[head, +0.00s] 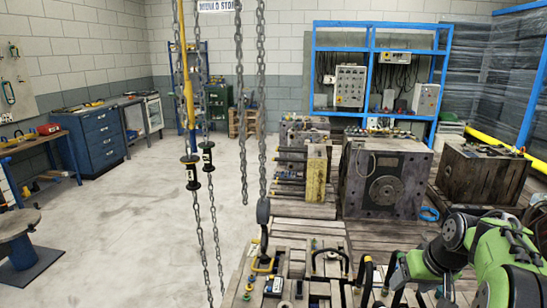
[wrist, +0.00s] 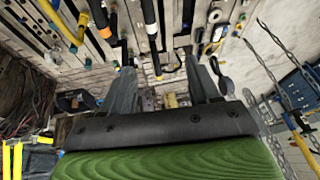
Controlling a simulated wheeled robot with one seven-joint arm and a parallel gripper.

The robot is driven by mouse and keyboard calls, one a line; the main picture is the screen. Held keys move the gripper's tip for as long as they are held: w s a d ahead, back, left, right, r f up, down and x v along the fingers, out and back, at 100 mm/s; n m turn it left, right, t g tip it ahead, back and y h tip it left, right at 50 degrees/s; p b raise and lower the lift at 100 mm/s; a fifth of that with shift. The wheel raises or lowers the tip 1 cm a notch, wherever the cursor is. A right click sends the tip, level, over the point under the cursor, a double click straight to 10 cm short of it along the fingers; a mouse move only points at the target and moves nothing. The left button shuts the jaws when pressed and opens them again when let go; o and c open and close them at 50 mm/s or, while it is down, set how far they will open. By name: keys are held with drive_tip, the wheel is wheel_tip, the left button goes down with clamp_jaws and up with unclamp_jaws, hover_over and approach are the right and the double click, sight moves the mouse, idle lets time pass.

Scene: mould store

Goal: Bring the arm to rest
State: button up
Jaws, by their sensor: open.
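My gripper (wrist: 162,76) shows in the wrist view with its two grey fingers apart and nothing held between them. Beyond the fingers are the wooden slats, with black handles (wrist: 151,22) and small parts on them. In the head view my green and black arm (head: 490,250) is bent at the lower right, above the slatted wooden surface. Its far end is low, close to the parts at the bottom of that view, and the fingertips are hard to make out there. I cannot tell whether they touch anything.
Chains (head: 242,110) hang in the middle, left of my arm. Large steel moulds (head: 384,182) stand on the slats (head: 370,233) behind it. A blue rack (head: 445,75) stands at the back, and a stool (head: 18,225) at the left. The floor (head: 120,225) left of the chains is clear.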

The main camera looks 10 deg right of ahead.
drive_tip(key=s+a+r+n+p, duration=0.15)
drive_tip(key=s+a+r, duration=0.3)
drive_tip(key=a, duration=0.45)
drive_tip(key=s+a+r+p, duration=0.25)
drive_tip(key=a+r, duration=0.25)
drive_tip(key=a, duration=0.3)
drive_tip(key=s+a+n+t+p, duration=0.1)
drive_tip(key=s+a, duration=0.5)
drive_tip(key=s, duration=0.6)
drive_tip(key=shift+s, duration=0.2)
drive_tip(key=shift+a+f, duration=0.1)
